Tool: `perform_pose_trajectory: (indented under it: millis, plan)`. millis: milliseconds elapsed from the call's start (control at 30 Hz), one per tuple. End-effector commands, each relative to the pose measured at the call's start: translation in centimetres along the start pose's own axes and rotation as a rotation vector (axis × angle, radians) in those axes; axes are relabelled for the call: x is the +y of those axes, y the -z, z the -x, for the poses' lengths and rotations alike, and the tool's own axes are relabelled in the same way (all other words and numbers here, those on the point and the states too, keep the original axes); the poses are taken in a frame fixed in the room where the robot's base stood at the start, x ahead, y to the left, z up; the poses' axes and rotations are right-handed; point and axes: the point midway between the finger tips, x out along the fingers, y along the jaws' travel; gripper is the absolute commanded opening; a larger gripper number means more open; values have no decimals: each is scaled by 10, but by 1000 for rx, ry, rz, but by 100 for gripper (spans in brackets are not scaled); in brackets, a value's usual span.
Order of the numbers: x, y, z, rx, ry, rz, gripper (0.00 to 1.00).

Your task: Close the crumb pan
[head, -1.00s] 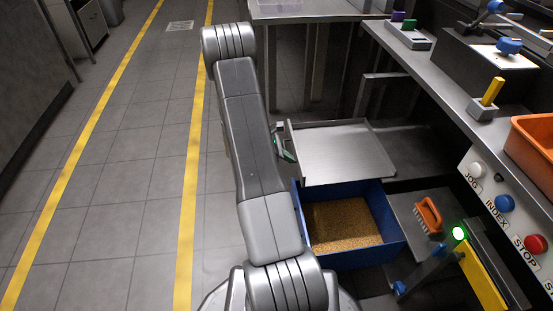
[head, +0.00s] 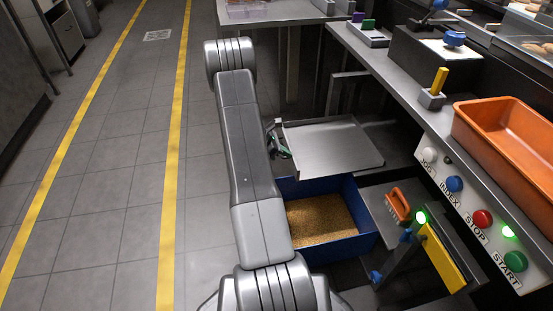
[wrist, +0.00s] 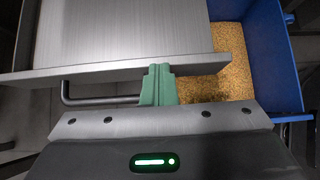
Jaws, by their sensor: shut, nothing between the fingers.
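The crumb pan (head: 330,143) is a flat grey metal tray. It sticks out from under the workbench, above a blue bin. In the wrist view the pan (wrist: 130,35) fills the upper left, with a dark bar handle (wrist: 68,95) below its front edge. My gripper (wrist: 157,70) has its green fingers shut together and empty. The fingertips are at the pan's front edge, right of the handle's visible part; whether they touch it is hard to tell. In the head view my gripper (head: 281,146) is partly hidden behind my arm at the pan's left edge.
The blue bin (head: 362,208) below holds brown crumbs. An orange brush (head: 398,206) lies on a shelf to its right. A yellow-panelled post (head: 443,259) with a green light stands nearer. An orange crate (head: 480,130) sits on the bench above the buttons. The floor at left is clear.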

Motion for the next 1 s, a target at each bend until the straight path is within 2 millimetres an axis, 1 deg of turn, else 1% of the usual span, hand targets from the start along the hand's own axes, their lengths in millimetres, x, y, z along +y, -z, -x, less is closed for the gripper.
perform_pose_trajectory:
  millis: [33, 200, 400, 500, 600, 733, 833, 1000]
  plan:
    - [1, -12, -13, 0, 5, -5, 0]
    - [2, -51, -54, 1, 6, -5, 0]
    - [1, -92, -95, 1, 5, -4, 0]
    - [2, -108, -111, 1, 3, -3, 0]
    - [2, -120, -123, 1, 3, -3, 0]
    - [2, -131, -134, 1, 2, -1, 0]
    - [2, -136, -138, 1, 1, -1, 0]
    - [3, -136, -137, 1, 1, 1, 0]
